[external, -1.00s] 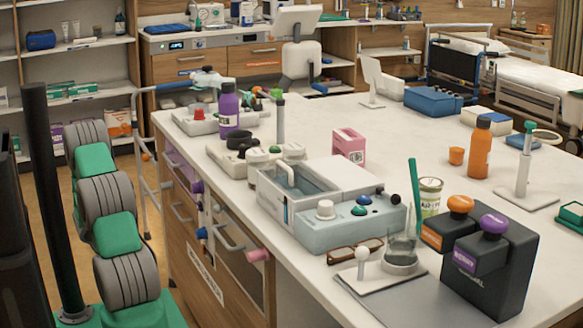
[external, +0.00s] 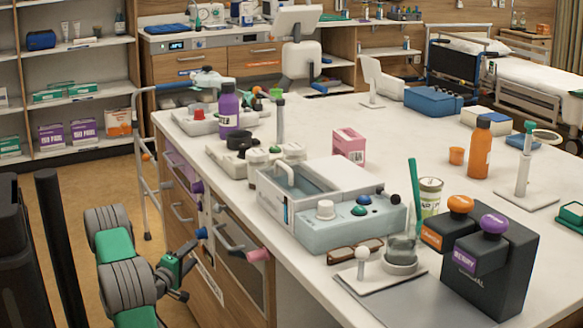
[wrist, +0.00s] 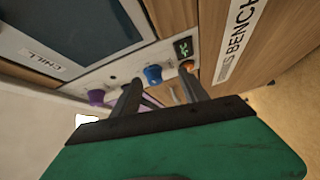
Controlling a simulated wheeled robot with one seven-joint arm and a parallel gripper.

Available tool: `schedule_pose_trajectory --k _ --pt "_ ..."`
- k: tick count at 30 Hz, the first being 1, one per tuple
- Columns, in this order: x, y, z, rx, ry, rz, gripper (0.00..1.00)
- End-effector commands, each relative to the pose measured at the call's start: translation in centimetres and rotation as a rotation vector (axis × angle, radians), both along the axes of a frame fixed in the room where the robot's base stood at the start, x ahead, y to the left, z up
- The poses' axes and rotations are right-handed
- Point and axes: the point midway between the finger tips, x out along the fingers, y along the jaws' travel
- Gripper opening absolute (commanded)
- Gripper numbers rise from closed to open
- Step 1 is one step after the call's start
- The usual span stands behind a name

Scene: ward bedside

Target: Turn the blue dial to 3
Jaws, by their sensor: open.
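The blue dial (external: 201,233) is on the front of the counter unit in the external view. In the wrist view the blue dial (wrist: 153,75) sits on a pale control strip, between and beyond my two dark fingers. My gripper (external: 187,270) is in front of the cabinet, low and close to the dial. In the wrist view my gripper (wrist: 160,78) is open, with one finger on each side of the line to the dial. I see no contact with the dial. Its pointer and number marks are too small to read.
A purple knob (wrist: 96,97) is left of the dial on the strip. A small green-lit display (wrist: 184,47) is to its right, above an orange spot. A pink knob (external: 258,254) and a grey handle (external: 228,238) stick out nearby. A walking frame (external: 142,170) stands behind.

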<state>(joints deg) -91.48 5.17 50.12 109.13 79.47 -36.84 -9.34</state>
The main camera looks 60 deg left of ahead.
Motion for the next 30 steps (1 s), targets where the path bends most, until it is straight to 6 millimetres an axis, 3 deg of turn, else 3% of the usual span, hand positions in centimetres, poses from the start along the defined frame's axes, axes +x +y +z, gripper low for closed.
schedule_pose_trajectory --k 5,18,26,30 --pt "-1.1 1.0 1.3 0.009 -0.106 0.088 0.52" --pt "3.9 5.9 2.0 0.009 -0.103 0.085 0.52" --pt "4.2 6.2 2.1 0.009 -0.102 0.086 0.52" --pt "4.2 6.2 2.1 0.009 -0.102 0.086 0.43"
